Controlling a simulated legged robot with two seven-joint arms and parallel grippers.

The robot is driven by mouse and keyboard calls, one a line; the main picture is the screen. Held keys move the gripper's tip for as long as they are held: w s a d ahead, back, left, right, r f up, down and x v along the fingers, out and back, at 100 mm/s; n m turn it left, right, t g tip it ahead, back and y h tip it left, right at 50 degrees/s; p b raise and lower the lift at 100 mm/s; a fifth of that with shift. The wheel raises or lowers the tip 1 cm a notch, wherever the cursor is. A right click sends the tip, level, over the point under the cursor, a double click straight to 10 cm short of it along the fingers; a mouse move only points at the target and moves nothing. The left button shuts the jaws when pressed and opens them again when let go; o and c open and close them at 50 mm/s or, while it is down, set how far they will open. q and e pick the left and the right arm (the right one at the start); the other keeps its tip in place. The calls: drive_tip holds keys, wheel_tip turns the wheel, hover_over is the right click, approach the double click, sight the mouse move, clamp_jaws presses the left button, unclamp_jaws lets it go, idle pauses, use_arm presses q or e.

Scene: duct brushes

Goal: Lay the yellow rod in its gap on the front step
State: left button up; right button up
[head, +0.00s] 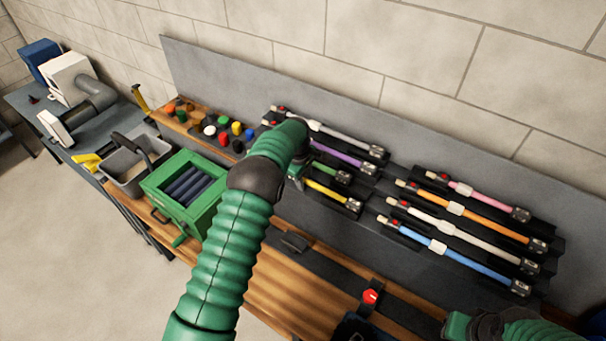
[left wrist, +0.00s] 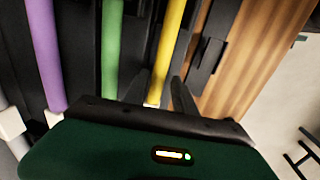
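The yellow rod (head: 327,193) lies along the front of the left stepped rack, in front of the green rod (head: 329,171). Its right end has a dark and silver tip; its left part is hidden by my left arm in the head view. In the left wrist view the yellow rod (left wrist: 172,45) runs down between the fingers of my left gripper (left wrist: 158,95). The fingers look apart, one on each side of the rod, with a small space visible on the right. My right gripper (head: 458,326) is partly in view at the bottom right; its fingers are not clear.
Purple (head: 340,158) and white (head: 335,132) rods lie on steps behind. A right rack holds pink, orange, white and blue (head: 470,261) rods. A green crate (head: 160,190) of dark rolls stands left of my arm. A red knob (head: 370,296) sits near the bench front.

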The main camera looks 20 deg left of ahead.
use_arm(q)
wheel_tip(320, 180, up, 16)
drive_tip(key=s+b, duration=0.3)
drive_tip(key=b, duration=0.1)
drive_tip(key=s+d+f+m+b, duration=0.3)
drive_tip(key=s+f+m, duration=0.2)
drive_tip(key=s, duration=0.4)
drive_tip(key=s+d+f+m+b, duration=0.3)
drive_tip(key=s+f+m, duration=0.3)
drive_tip(key=s+f, duration=0.2)
drive_tip(key=s+d+f+m+b, duration=0.3)
drive_tip(key=s+f, duration=0.4)
drive_tip(key=s, duration=0.5)
drive_tip(key=shift+d+m+t+b, duration=0.3)
drive_tip(key=shift+d+m, duration=0.45)
drive_tip(key=shift+m, duration=0.45)
